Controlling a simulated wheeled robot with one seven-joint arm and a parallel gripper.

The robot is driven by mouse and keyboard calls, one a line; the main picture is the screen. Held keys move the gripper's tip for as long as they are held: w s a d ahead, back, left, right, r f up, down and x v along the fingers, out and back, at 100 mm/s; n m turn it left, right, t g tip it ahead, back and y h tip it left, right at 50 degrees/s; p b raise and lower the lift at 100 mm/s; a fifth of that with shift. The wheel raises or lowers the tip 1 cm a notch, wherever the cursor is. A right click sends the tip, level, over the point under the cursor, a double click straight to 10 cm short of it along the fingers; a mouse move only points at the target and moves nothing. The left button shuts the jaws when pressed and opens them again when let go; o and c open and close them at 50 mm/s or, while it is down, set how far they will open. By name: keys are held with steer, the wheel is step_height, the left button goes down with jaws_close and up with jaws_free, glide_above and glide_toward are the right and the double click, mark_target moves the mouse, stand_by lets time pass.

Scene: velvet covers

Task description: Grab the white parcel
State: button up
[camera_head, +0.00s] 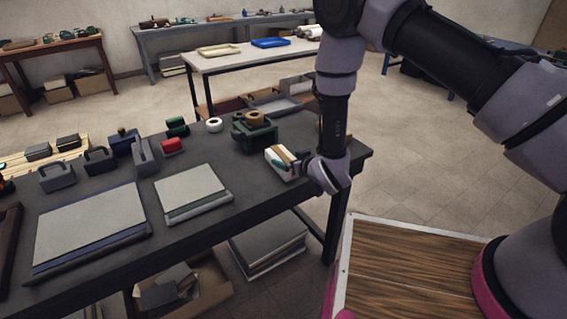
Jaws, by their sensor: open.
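The white parcel (275,157) appears as a small white box on the dark table (240,201), near its right end. A tan and green patch shows on its top. My gripper (296,168) is at the parcel's right side, pointing down and left, with its jaws open. The gripper covers the parcel's right part, and I cannot tell whether the fingers touch it or lie around it.
A green bin (256,137) with brown rolls stands just behind the parcel. A white tape roll (214,125), a red block (172,146) and flat grey boards (92,225) lie to the left.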

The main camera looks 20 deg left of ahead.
mark_target(284, 158)
steer(key=x, duration=0.4)
steer(key=shift+f, duration=0.3)
jaws_close()
steer(key=shift+r, duration=0.2)
